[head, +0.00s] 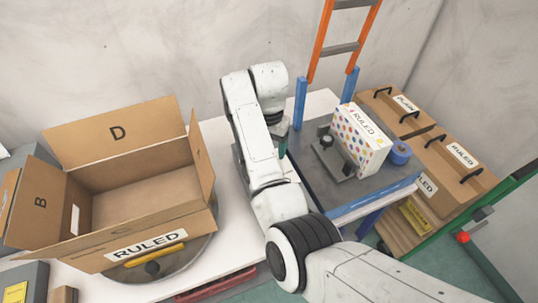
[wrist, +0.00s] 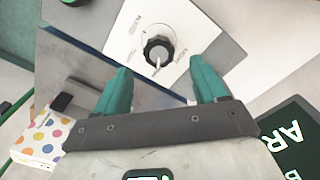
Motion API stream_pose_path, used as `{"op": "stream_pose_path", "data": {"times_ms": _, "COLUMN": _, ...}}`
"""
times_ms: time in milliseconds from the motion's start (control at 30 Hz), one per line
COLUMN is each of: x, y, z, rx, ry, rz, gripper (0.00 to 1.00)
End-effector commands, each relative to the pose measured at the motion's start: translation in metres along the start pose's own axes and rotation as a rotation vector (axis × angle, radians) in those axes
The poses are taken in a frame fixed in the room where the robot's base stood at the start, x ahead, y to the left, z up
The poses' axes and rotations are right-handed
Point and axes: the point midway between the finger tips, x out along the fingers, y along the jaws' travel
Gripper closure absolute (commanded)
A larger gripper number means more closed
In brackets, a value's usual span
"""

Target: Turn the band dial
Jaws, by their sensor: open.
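The band dial (wrist: 158,52) shows in the wrist view as a dark round knob with a pale pointer line, set on a white panel with small lettering around it. My gripper (wrist: 161,82) is open, with its two teal fingers apart. In the picture the dial lies between and just beyond the fingertips; I cannot tell whether they touch it. In the head view my arm hides the dial, and only a bit of a teal finger (head: 283,130) shows beside the arm.
An open cardboard box (head: 140,187) marked RULED stands on a round turntable at left. A dotted carton (head: 360,138) and a blue tape roll (head: 399,153) stand on a grey-topped blue stand (head: 310,180) to the right. Closed boxes (head: 452,172) lie farther right. A dark sign (wrist: 288,140) shows in the wrist view.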

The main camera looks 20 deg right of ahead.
Motion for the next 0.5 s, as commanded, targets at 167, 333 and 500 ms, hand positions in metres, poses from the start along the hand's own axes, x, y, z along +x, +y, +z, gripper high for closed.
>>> {"op": "stream_pose_path", "data": {"times_ms": 167, "x": -0.033, "y": -0.001, "z": 0.0, "rx": 0.001, "ry": 0.003, "rz": -0.003, "gripper": 0.29}}
{"op": "stream_pose_path", "data": {"times_ms": 333, "x": -0.055, "y": -0.001, "z": 0.0, "rx": 0.0, "ry": 0.001, "rz": -0.002, "gripper": 0.29}}
{"op": "stream_pose_path", "data": {"times_ms": 500, "x": -0.061, "y": 0.0, "z": 0.0, "rx": 0.001, "ry": 0.0, "rz": 0.001, "gripper": 0.29}}
